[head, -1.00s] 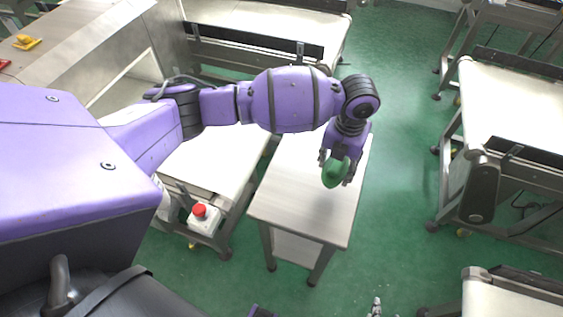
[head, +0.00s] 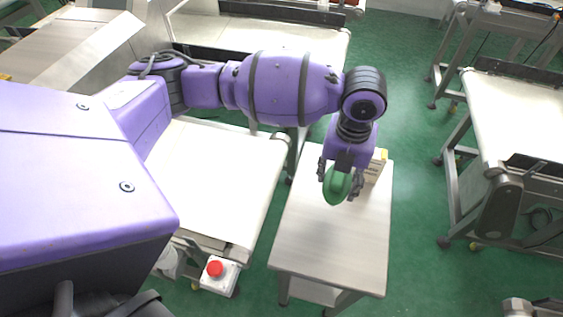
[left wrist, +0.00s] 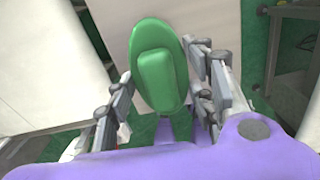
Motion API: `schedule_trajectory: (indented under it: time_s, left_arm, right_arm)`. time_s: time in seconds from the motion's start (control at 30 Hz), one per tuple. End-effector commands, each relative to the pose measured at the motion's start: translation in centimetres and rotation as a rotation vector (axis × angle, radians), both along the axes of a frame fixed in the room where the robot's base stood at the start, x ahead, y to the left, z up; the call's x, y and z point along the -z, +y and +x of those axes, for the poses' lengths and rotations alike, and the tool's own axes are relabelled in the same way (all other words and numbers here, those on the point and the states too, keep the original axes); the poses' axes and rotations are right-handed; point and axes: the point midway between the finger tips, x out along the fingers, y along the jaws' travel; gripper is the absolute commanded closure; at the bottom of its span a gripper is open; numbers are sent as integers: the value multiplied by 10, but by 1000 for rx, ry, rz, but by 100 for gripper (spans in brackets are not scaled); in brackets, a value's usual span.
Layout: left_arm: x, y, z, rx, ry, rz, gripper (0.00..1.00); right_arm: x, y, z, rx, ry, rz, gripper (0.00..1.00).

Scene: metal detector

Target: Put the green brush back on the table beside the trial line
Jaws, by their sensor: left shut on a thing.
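The green brush (head: 337,187) is held in my left gripper (head: 339,180), over the far half of the small table (head: 325,244). In the left wrist view the brush (left wrist: 158,62) sits between the two grey fingers of the left gripper (left wrist: 163,100), which are shut on it. I cannot tell whether the brush touches the tabletop. A pale box with a yellow edge (head: 376,166) stands on the table just right of the gripper, partly hidden behind it. My right gripper is not in view.
A white conveyor belt (head: 215,180) with a red stop button (head: 215,269) stands left of the table. Another conveyor (head: 520,115) stands at the right across green floor (head: 420,200). The table's near half is bare.

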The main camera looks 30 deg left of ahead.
Motion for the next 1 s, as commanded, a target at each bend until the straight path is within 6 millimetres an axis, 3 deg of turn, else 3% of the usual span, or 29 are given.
schedule_trajectory:
  time_s: [0.13, 0.27, 0.6, 0.8, 1.0]
  left_arm:
    - [-5, -4, -7, -33, 8, -7, 79]
    - [0, 2, 2, -77, 13, -5, 79]
    - [37, 41, 72, -82, 13, -4, 79]
    - [74, 55, 98, -77, 15, -5, 79]
    - [89, 62, 110, -75, 13, -5, 79]
  right_arm:
    - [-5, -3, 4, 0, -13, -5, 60]
    - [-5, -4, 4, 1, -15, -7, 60]
    - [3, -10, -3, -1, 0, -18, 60]
    - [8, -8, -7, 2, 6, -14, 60]
    - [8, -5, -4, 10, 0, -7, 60]
